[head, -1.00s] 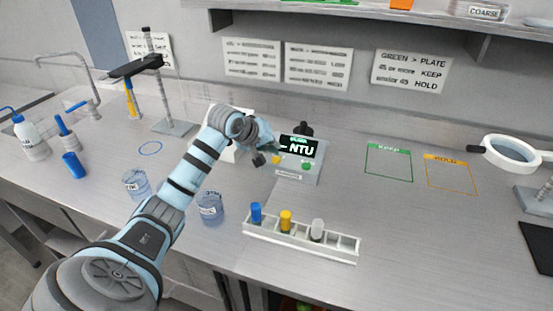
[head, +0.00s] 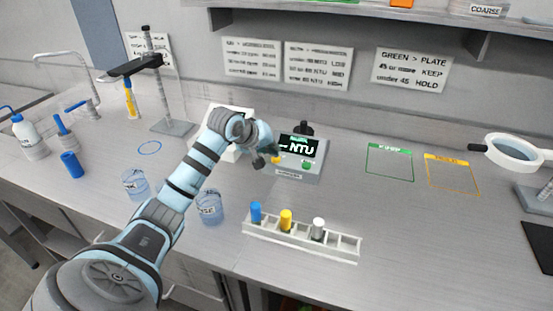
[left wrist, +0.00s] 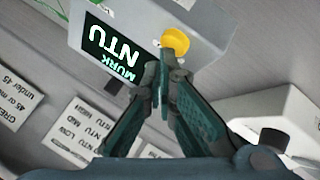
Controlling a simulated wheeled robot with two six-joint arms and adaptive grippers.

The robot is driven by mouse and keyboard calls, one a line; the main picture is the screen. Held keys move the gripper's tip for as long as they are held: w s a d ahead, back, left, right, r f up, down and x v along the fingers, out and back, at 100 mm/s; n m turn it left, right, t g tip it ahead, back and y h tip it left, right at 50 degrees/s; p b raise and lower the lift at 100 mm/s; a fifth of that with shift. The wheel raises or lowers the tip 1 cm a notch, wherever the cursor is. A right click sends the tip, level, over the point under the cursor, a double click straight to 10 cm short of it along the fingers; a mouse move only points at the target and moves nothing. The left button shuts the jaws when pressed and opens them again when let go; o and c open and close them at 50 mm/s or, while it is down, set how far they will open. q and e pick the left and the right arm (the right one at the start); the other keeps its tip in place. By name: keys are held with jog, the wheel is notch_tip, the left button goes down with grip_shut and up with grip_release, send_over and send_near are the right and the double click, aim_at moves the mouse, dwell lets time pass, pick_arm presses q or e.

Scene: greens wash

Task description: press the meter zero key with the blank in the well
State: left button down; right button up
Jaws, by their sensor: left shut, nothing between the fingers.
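The meter (head: 314,172) is a grey box on the bench with a dark screen (head: 298,147) reading NTU. It has a yellow key (head: 277,160) and a green key (head: 306,164) on its front. A dark round cap (head: 305,129) shows behind the screen; I cannot tell whether it belongs to the blank, and the well is hidden. My left gripper (head: 269,154) is shut and empty at the meter's left side. In the left wrist view its fingertips (left wrist: 163,58) are close by the yellow key (left wrist: 175,41); contact is unclear. My right gripper is out of view.
A white rack (head: 300,241) with blue-, yellow- and white-capped vials stands in front of the meter. Two beakers (head: 210,207) (head: 135,184) stand near my left arm. A white block (head: 226,150) is behind my wrist.

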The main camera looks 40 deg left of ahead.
pick_arm(q)
jog(key=shift+f, duration=0.4)
jog(key=shift+r, duration=0.15)
dwell(0.4)
jog(key=shift+r+p, duration=0.4)
jog(key=shift+r, duration=0.4)
jog(key=shift+r+p, duration=1.9)
jog(key=shift+r, duration=0.6)
